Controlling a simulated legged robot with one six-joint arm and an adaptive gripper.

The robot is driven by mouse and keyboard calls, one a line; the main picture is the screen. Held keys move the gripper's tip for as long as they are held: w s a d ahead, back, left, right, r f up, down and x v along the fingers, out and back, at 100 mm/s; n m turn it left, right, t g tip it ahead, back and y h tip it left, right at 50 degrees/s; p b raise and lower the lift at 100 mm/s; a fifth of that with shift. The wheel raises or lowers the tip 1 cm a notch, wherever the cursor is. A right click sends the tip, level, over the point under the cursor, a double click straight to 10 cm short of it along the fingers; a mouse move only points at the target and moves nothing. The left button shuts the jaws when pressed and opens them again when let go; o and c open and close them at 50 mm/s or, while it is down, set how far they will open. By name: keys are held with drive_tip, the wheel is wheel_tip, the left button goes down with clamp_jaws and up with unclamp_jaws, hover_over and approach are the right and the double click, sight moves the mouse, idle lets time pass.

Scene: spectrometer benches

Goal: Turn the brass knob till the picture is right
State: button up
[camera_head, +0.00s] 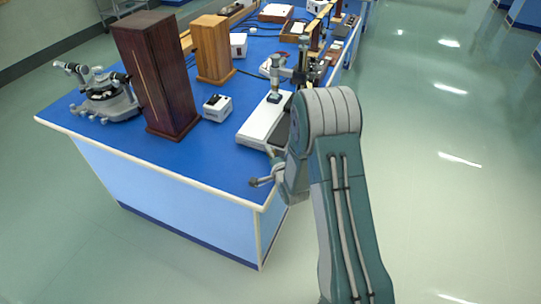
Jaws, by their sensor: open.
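No brass knob can be made out for certain, and no picture or screen shows. A grey spectrometer-like instrument (103,94) with small tubes stands at the bench's left end; its small parts are too fine to tell. A second instrument with a white base (262,122) and a grey upright stands near the right edge, partly hidden by my arm. My gripper (263,168) is open at the bench's near right edge, just in front of the white base. Its fingers point left, and nothing shows between them. I cannot tell whether it touches the bench.
The blue bench (175,165) has a pale rim. A tall dark wooden box (157,75), a lighter wooden box (213,50) and a small white box (217,108) stand on it. More apparatus and cables crowd the far end. The floor (440,190) at right is clear.

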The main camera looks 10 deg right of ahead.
drive_tip(key=shift+c, duration=0.3)
clamp_jaws()
drive_tip(key=shift+s+a+n, duration=0.1)
drive_tip(key=shift+n, duration=0.2)
drive_tip(key=n+g+h, duration=0.1)
drive_tip(key=n+g, duration=0.1)
drive_tip(key=g, duration=0.1)
drive_tip(key=shift+h, duration=0.4)
drive_tip(key=shift+f+n+g+h, duration=0.1)
drive_tip(key=shift+n+g+h, duration=1.1)
drive_tip(key=shift+g+h, duration=0.15)
drive_tip(key=shift+g, duration=0.25)
